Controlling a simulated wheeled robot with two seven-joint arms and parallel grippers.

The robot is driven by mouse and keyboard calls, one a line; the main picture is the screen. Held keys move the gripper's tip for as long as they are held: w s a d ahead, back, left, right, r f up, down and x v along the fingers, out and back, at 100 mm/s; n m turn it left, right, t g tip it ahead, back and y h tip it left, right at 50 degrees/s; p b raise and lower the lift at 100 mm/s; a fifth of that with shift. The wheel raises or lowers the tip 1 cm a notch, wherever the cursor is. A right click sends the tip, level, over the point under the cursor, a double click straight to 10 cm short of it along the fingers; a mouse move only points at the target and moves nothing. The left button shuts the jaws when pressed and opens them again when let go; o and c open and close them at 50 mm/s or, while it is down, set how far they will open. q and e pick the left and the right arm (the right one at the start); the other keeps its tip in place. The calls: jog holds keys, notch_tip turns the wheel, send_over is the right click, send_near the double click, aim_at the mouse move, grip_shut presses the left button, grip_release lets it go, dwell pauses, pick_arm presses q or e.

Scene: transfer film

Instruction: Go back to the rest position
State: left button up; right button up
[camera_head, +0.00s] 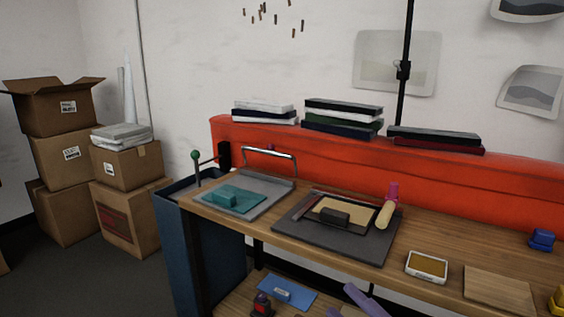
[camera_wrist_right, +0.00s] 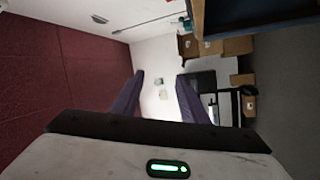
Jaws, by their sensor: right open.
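My right gripper (camera_head: 360,301) shows at the bottom edge of the head view, where only its purple fingers are seen, low in front of the wooden workbench (camera_head: 440,222). In the right wrist view its two purple fingers (camera_wrist_right: 158,92) stand apart with nothing between them. It is open and empty, away from the things on the bench top. My left gripper is in neither view.
A blue item (camera_head: 282,291) lies on the lower shelf. Cardboard boxes (camera_head: 62,160) stand left.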

jog(key=s+d+f+m+g+h, duration=0.1)
jog(key=s+f+m+h, duration=0.2)
jog(key=f+m, duration=0.25)
jog(key=s+d+f+m+h, duration=0.2)
jog(key=f+m+h, duration=0.15)
jog(key=f, duration=0.35)
jog(key=s+d+f+m+g+h, duration=0.1)
jog(key=s+f+m+h, duration=0.2)
jog(key=f+m, duration=0.25)
jog(key=s+f+m+g, duration=0.4)
jog(key=s+f+g, duration=0.1)
jog(key=s+f, duration=0.7)
jog(key=shift+s+m+g+h, duration=0.35)
jog(key=shift+s+h, duration=0.1)
jog(key=shift+s, duration=0.2)
